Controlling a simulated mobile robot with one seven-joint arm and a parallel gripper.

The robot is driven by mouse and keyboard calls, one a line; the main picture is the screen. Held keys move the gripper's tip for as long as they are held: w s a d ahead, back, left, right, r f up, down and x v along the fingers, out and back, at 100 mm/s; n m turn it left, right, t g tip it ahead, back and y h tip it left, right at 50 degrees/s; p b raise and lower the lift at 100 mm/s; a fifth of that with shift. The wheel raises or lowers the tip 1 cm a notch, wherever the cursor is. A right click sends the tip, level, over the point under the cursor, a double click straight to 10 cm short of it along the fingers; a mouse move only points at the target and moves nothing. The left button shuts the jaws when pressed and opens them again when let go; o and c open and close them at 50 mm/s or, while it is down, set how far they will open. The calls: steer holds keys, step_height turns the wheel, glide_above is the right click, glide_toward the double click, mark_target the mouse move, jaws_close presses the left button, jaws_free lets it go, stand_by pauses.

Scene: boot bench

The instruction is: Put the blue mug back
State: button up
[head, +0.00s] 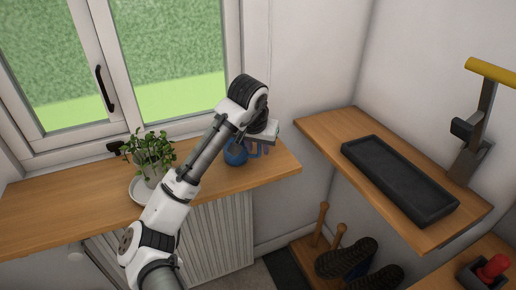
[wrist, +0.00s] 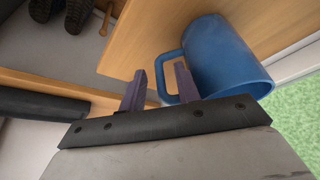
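The blue mug (head: 234,155) stands on the wooden window shelf, partly hidden behind my arm in the head view. In the wrist view the mug (wrist: 226,58) is at the upper right, with its handle toward my gripper (wrist: 160,76). The two fingers are apart. One finger is left of the handle's outer bar and the other overlaps the handle loop; I cannot tell whether they touch it. In the head view my gripper (head: 259,150) is just right of the mug, and its fingertips are hard to make out.
A black tray (head: 398,178) lies on the right shelf (head: 330,127), beside a grey stand with a yellow top (head: 486,98). Dark boots (head: 345,260) and wooden pegs (head: 322,222) are below.

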steer(key=v, duration=1.1)
steer(key=shift+b, duration=0.45)
